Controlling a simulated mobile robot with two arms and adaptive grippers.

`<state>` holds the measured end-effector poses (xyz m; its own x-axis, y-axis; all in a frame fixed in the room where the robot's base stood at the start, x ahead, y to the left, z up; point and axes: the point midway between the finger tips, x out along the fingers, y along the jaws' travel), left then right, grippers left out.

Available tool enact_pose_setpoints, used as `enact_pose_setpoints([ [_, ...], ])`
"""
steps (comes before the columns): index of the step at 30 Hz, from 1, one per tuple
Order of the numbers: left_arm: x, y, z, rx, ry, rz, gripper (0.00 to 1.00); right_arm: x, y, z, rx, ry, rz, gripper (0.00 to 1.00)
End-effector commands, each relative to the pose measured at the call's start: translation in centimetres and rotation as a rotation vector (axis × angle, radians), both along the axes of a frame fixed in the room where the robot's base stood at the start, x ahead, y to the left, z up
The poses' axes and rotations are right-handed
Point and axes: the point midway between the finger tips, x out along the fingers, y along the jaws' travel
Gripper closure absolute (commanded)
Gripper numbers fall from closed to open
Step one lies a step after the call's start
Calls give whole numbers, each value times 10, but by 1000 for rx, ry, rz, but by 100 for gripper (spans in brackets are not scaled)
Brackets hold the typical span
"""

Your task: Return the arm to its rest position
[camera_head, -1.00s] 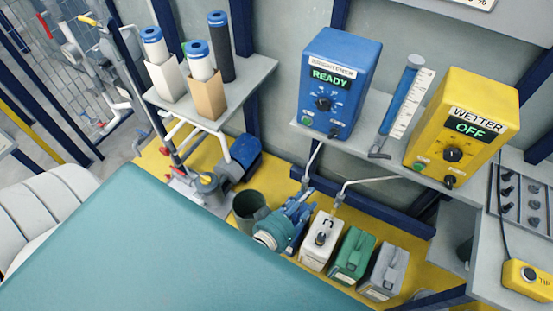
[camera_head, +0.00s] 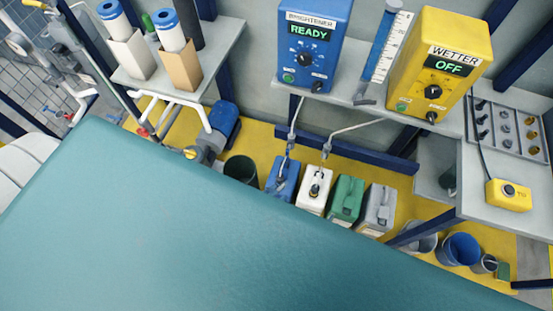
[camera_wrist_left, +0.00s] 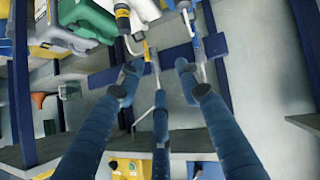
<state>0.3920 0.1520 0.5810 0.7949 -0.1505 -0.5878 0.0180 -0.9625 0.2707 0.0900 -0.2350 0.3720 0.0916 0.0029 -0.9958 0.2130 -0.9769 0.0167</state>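My left gripper (camera_wrist_left: 158,78) shows only in the left wrist view, as three blue jointed fingers. The fingers are spread apart, and I see nothing held between them. Thin pipes and a dark blue rail pass behind the fingertips. In the head view no gripper shows; the large teal surface of my own body fills the lower part and hides what is under it. My right gripper is in neither view.
A brightener box (camera_head: 314,42) reads READY and a wetter box (camera_head: 439,65) reads OFF on the shelf. Below stand blue (camera_head: 281,180), white (camera_head: 314,190), green (camera_head: 347,199) and grey (camera_head: 377,209) jugs. Buckets (camera_head: 459,249) stand at right.

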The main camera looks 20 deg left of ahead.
Motion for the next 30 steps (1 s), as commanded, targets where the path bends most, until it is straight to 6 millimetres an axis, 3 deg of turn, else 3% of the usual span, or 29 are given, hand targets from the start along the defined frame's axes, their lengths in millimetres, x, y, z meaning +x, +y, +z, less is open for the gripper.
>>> enact_pose_setpoints([
  [16,0,0,-1,0,1,0,65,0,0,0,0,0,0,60],
  [20,-11,2,-15,17,37,-13,65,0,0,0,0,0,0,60],
  [23,-39,6,-51,62,128,-49,65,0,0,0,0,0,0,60],
  [26,-87,17,-100,128,267,-105,65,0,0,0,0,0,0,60],
  [30,-168,39,-159,224,478,-192,65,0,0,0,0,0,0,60],
])
